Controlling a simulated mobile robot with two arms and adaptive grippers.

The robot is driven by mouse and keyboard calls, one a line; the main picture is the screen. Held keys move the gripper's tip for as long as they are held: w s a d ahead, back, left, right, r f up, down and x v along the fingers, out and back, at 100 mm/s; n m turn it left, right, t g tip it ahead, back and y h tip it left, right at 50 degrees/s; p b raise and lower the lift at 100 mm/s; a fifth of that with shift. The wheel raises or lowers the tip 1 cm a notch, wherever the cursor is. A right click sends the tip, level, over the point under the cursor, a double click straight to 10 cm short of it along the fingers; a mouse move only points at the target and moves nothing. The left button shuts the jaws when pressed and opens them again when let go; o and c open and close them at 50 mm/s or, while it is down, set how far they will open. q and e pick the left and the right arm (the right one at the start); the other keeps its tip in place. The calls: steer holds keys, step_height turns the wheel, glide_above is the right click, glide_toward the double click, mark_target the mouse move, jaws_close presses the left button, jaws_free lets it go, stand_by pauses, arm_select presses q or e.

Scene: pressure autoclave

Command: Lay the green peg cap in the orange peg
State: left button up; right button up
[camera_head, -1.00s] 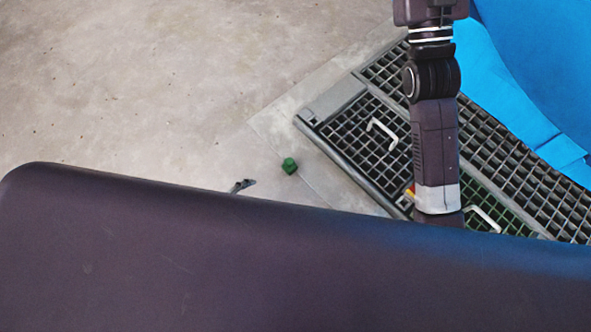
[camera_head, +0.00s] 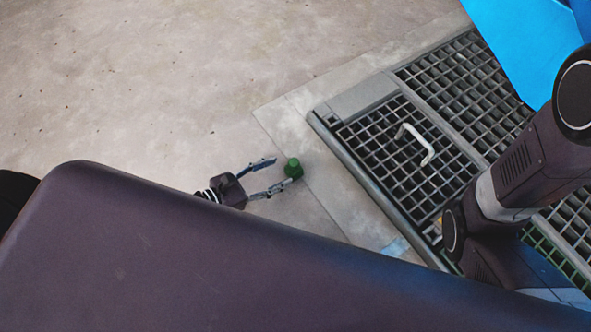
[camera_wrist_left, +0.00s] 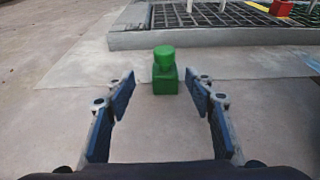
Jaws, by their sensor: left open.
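The green peg cap (camera_head: 293,168) stands on the concrete floor, left of a metal grating. My left gripper (camera_head: 278,173) is open, with its fingers pointing at the cap. In the left wrist view the cap (camera_wrist_left: 165,80) shows as a block with a rounded knob on top. It stands upright between and slightly beyond the open fingertips (camera_wrist_left: 160,77), with gaps on both sides. I cannot pick out the orange peg for sure; a red-orange piece (camera_wrist_left: 282,8) shows at the top right of the wrist view. My right gripper is not in view.
A metal grating (camera_head: 385,135) with a raised frame and a white handle (camera_head: 415,143) lies right of the cap. A blue surface (camera_head: 510,40) is at the top right. My right arm covers part of the grating. Bare floor (camera_head: 150,90) spreads to the left.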

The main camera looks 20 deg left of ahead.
mark_target(292, 168)
arm_select(q)
steer(key=b+x, duration=0.1)
steer(key=x, duration=0.1)
steer(key=b+x, duration=0.2)
steer(key=x, duration=0.1)
steer(key=shift+d, duration=0.45)
steer(key=shift+w+d, duration=0.25)
steer(key=shift+c, duration=0.2)
steer(key=c, duration=1.2)
